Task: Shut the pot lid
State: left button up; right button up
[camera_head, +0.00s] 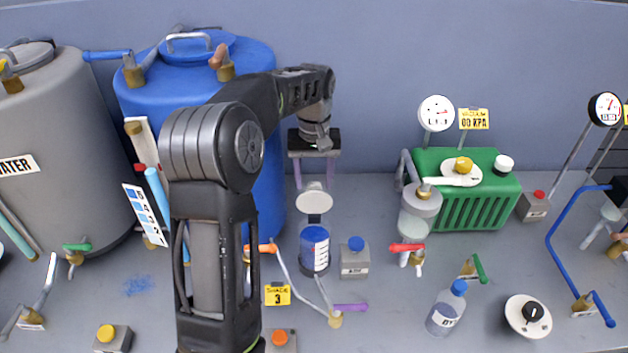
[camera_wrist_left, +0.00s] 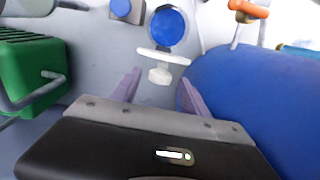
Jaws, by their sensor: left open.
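The pot (camera_head: 314,252) is a small clear cylinder with blue liquid and a white scale. Its pale lid (camera_head: 314,203) stands open, tilted up at the pot's back rim. In the left wrist view the pot (camera_wrist_left: 168,27) shows from above with blue inside, and the lid (camera_wrist_left: 163,56) is nearly edge-on with a pale knob (camera_wrist_left: 160,76) on the side facing my gripper. My left gripper (camera_head: 315,178) is open, with purple fingers, behind and above the lid. In the wrist view its fingers (camera_wrist_left: 158,82) lie either side of the knob, apart from it. My right gripper is not in view.
A large blue tank (camera_head: 180,90) stands close left of the pot. A grey box with a blue button (camera_head: 354,260) is just right of it. A green ribbed unit (camera_head: 470,205) stands farther right. A purple-handled valve (camera_head: 350,307) and an orange-handled tap (camera_head: 262,248) are near the pot.

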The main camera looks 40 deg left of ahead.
pick_arm(q)
jog(key=shift+f, duration=0.6)
grip_shut()
dwell(1.1)
